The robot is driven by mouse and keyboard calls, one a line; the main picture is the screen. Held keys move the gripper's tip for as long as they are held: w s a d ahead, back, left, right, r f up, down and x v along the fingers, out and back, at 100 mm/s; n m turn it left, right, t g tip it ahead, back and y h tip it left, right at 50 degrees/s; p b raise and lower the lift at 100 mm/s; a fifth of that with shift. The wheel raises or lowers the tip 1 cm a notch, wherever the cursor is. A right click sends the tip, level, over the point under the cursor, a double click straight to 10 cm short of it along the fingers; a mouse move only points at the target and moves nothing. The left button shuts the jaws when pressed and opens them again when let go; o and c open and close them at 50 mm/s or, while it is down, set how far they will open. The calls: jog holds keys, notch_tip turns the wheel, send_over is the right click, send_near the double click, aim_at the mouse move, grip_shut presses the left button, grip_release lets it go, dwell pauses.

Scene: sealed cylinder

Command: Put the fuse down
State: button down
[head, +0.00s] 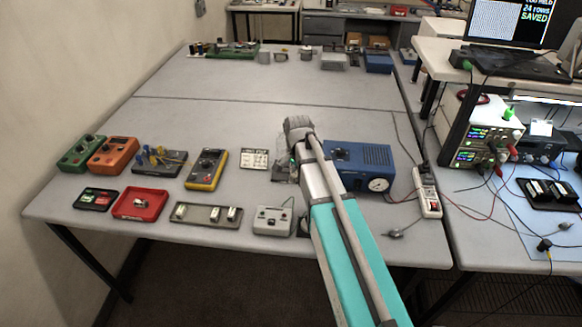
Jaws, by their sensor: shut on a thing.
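My gripper (286,171) is at the far end of my arm, low over the front table, between the white printed card and the blue box. It is small and partly hidden by my own arm. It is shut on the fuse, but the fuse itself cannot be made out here. A red tray (140,216) lies at the front left of the table. A grey strip with several pale blocks (207,214) lies to the right of it.
A blue box with a gauge (358,160) stands close right of my gripper. A yellow meter (206,169), a printed card (254,158) and a grey switch box (273,221) are to the left. The table's middle (230,110) is clear.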

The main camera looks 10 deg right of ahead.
jog(key=shift+d+r, duration=0.15)
jog(key=shift+d, duration=0.1)
dwell(0.3)
jog(key=m+p, duration=0.1)
jog(key=m, duration=0.1)
jog(key=r+m, duration=0.1)
jog(key=m, duration=0.1)
jog(key=d+r+m+p, duration=0.1)
jog(key=m, duration=0.1)
jog(key=shift+r+p, duration=0.2)
jog(key=shift+p, duration=0.1)
jog(key=m, duration=0.2)
jog(key=r+m+p, duration=0.1)
jog(key=d+m, duration=0.1)
jog(key=m, duration=0.1)
jog(key=shift+r+m+p, duration=0.3)
jog(key=w+f+b, duration=0.3)
jog(key=w, duration=0.1)
jog(key=w+a+f+b, duration=0.1)
jog(key=w+f+b, duration=0.2)
jog(key=w, duration=0.1)
jog(key=w+a+f+b, duration=0.1)
jog(key=w+f+b, duration=0.2)
jog(key=w, duration=0.2)
jog(key=shift+a, duration=0.2)
jog(key=shift+f, duration=0.1)
